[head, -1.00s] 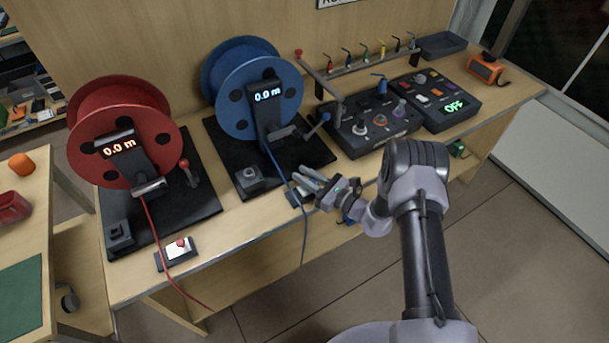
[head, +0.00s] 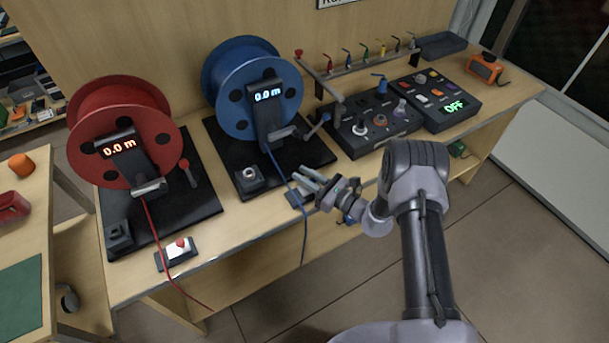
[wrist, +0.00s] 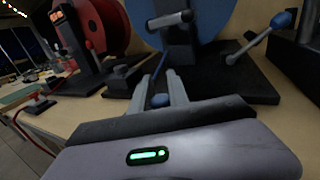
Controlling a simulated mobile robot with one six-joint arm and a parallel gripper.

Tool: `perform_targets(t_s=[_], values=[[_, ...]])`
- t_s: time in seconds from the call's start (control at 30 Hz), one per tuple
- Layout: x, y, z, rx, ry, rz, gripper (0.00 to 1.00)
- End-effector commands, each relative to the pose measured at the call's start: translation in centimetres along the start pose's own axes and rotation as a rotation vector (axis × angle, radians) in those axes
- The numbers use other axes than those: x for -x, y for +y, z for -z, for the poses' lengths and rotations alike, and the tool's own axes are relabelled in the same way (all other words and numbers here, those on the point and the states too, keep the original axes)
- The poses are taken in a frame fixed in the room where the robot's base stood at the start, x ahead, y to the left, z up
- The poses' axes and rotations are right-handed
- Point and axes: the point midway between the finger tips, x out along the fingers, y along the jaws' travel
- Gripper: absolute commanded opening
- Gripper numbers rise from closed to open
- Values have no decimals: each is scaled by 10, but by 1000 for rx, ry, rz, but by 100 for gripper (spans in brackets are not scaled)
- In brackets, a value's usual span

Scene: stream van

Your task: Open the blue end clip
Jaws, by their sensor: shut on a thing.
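The blue end clip (head: 291,199) is at the front edge of the bench, below the blue reel. Its dark base is partly hidden by my gripper, and the blue cable passes over it. My gripper (head: 300,176) reaches in from the right at the clip. In the wrist view, my gripper (wrist: 164,82) has its two grey fingers close around the clip's blue knob (wrist: 159,100). The fingers are shut on that knob. The rest of the clip is hidden in the wrist view.
The blue reel (head: 228,95) stands behind, reading 0.0 m. The red reel (head: 92,137) and the red end clip (head: 178,251) are to the left. A control box (head: 370,123) and a panel reading OFF (head: 434,98) stand to the right.

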Motion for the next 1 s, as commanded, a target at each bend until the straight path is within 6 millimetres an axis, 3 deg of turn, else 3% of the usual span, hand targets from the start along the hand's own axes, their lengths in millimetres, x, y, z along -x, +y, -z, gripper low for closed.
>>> perform_targets(t_s=[0.67,0.7,0.77,1.0], values=[[-1,4,1,-2,2,-1,0],[-1,4,1,-1,2,-1,27],[-1,4,1,-1,2,-1,38],[-2,4,0,-1,1,0,40]])
